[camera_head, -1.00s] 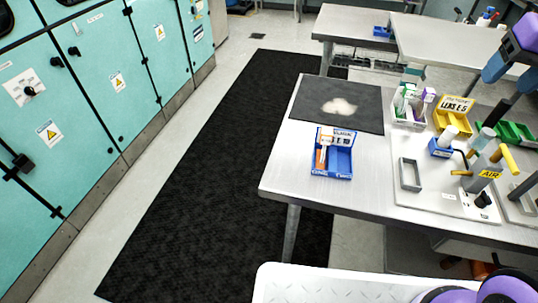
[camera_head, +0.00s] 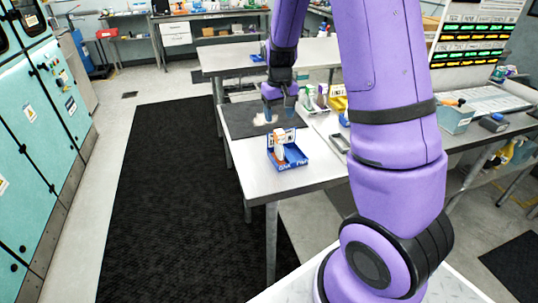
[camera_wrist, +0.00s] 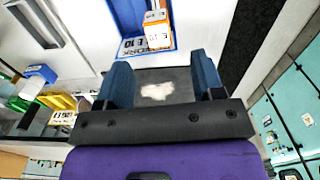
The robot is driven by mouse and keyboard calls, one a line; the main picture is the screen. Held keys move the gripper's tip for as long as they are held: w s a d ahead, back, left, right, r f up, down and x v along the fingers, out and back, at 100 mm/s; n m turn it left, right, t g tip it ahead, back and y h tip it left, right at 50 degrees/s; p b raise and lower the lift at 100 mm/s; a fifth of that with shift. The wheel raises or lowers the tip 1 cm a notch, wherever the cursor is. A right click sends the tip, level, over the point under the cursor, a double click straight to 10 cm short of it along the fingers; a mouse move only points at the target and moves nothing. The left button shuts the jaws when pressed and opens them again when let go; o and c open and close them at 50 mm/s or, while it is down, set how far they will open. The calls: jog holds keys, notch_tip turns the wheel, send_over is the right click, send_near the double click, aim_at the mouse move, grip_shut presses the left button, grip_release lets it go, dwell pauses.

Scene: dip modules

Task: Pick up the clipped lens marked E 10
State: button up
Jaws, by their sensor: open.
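A blue tray (camera_head: 294,160) stands near the left edge of the steel table, with a label card that reads E 10 in the wrist view. An upright orange and white piece (camera_head: 279,147), seemingly the clipped lens, is in the tray's left part. In the wrist view the tray (camera_wrist: 129,18) and the orange and white piece (camera_wrist: 157,32) lie at the top, beyond the fingertips. My gripper (camera_head: 279,112) is open and empty, above the black mat behind the tray. Its two blue fingers (camera_wrist: 162,72) are apart and touch nothing in the wrist view.
The black mat (camera_head: 240,122) with a pale patch lies behind the tray. A yellow bin (camera_head: 338,104) and other bins stand to the right, partly behind my arm. A metal frame (camera_head: 339,143) lies right of the tray. The table in front of the tray is clear.

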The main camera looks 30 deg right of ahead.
aim_at(279, 131)
notch_tip(279, 131, down, 9)
jog(key=shift+s+d+f, duration=0.1)
jog(key=shift+s+f, duration=0.05)
jog(key=shift+f, duration=0.05)
dwell(0.4)
grip_shut()
jog(key=shift+r, duration=0.1)
